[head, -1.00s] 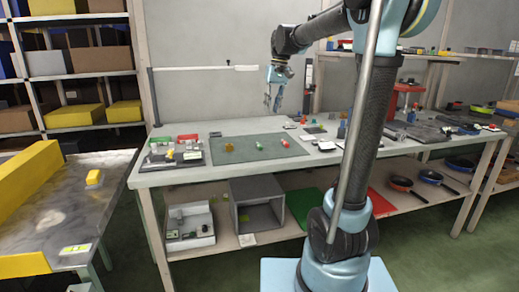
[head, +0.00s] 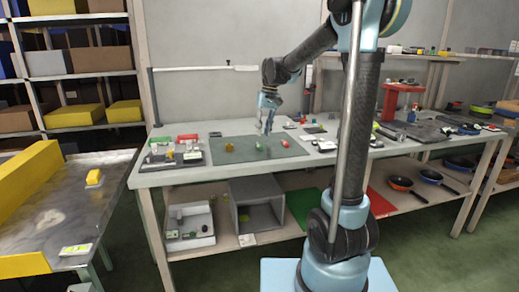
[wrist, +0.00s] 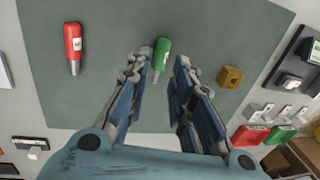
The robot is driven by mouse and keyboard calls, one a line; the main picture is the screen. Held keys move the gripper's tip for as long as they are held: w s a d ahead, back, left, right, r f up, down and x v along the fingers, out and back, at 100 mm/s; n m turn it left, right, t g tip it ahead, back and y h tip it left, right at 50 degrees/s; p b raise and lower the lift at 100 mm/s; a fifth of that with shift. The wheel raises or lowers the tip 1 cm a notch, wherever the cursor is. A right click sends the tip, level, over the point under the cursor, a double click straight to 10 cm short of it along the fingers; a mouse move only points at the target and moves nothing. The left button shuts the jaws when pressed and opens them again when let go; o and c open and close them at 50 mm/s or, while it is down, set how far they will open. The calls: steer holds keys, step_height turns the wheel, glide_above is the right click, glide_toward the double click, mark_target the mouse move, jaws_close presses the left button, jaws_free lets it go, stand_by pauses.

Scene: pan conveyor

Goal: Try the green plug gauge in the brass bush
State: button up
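The green plug gauge (wrist: 161,54) lies on the grey mat (wrist: 110,28), its grey pin end pointing toward my gripper in the wrist view. It also shows in the head view (head: 259,145). The brass bush (wrist: 230,77) stands on the mat to the right of the green gauge in the wrist view, and to its left in the head view (head: 229,148). My gripper (wrist: 161,72) is open and empty above the mat, its fingers to either side of the green gauge's pin end in the picture. A gap above the gauge seems to remain.
A red plug gauge (wrist: 73,46) lies on the same mat, left of the green one in the wrist view. A dark tray with small parts (head: 178,157) stands at the table's left. The mat around the bush is clear.

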mark_target(259, 146)
steer(key=shift+a+f, duration=0.2)
steer(key=shift+f, duration=0.85)
steer(key=shift+a+f, duration=0.2)
steer(key=shift+f, duration=0.8)
steer(key=shift+a+f, duration=0.2)
steer(key=shift+f, duration=0.85)
jaws_close()
